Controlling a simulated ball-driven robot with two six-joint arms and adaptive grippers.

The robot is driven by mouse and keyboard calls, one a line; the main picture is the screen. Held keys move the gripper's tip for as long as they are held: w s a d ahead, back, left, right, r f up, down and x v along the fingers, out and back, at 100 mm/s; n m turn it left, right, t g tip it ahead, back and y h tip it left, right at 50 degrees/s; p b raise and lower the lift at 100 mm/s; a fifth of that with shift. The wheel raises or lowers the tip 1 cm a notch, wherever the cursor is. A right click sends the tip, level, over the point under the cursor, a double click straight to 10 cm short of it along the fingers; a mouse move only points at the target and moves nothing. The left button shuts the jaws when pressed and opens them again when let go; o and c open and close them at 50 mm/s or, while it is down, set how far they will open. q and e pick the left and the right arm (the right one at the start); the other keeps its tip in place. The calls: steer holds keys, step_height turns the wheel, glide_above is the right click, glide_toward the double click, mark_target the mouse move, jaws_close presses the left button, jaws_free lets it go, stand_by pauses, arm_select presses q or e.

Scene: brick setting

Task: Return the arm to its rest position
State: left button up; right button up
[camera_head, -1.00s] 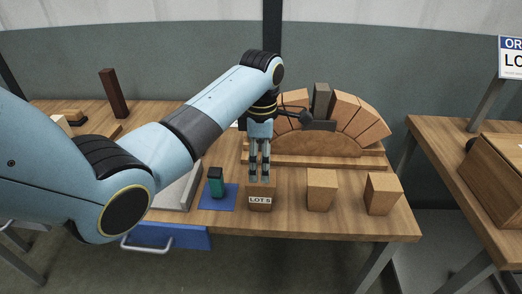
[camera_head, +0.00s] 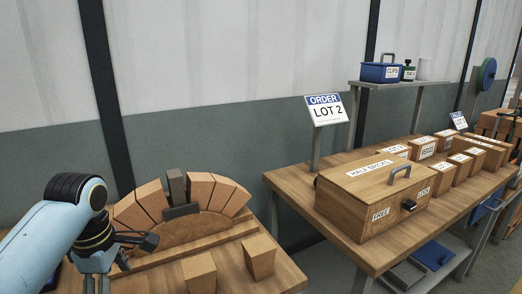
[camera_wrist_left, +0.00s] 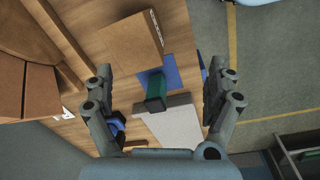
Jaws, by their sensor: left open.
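My left arm (camera_head: 45,240), light blue with dark joints, enters the camera_head view from the lower left. Its wrist hangs down at the bottom edge, where the fingers are largely cut off. In the left wrist view my left gripper (camera_wrist_left: 163,85) has its two fingers wide apart with nothing held between them. It looks down at the bench, with a green block (camera_wrist_left: 156,88) on a blue mat (camera_wrist_left: 172,72) seen in the gap, apart from the fingers. My right gripper is in neither view.
A brick arch (camera_head: 138,208) with a grey block (camera_head: 177,188) at its top stands beside my wrist. Two loose bricks (camera_head: 260,257) (camera_head: 198,272) stand in front. A lidded wooden box (camera_head: 350,215) sits on the right bench, behind a floor gap. A grey plate (camera_wrist_left: 178,130) lies below the gripper.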

arm_select(q)
steer(key=s+d+r+m+t, duration=0.1)
steer(key=s+r+m+t, duration=0.15)
steer(key=s+m, duration=0.8)
steer(key=s+d+r+m+t, duration=0.15)
steer(key=s+r+m, duration=0.25)
steer(key=s+m, duration=0.7)
step_height(320, 180, down, 34)
steer(key=s+a+f+n+g+b, duration=0.1)
steer(key=s+a+g+b, duration=0.1)
steer(key=b, duration=0.6)
steer(key=s+a+f+g+b, duration=0.1)
steer(key=s+f+b, duration=0.6)
steer(key=s+f, duration=1.2)
step_height(320, 180, down, 4)
steer(key=shift+f+g+y, duration=0.1)
steer(key=shift+g+y, duration=0.2)
steer(key=shift+g, duration=0.1)
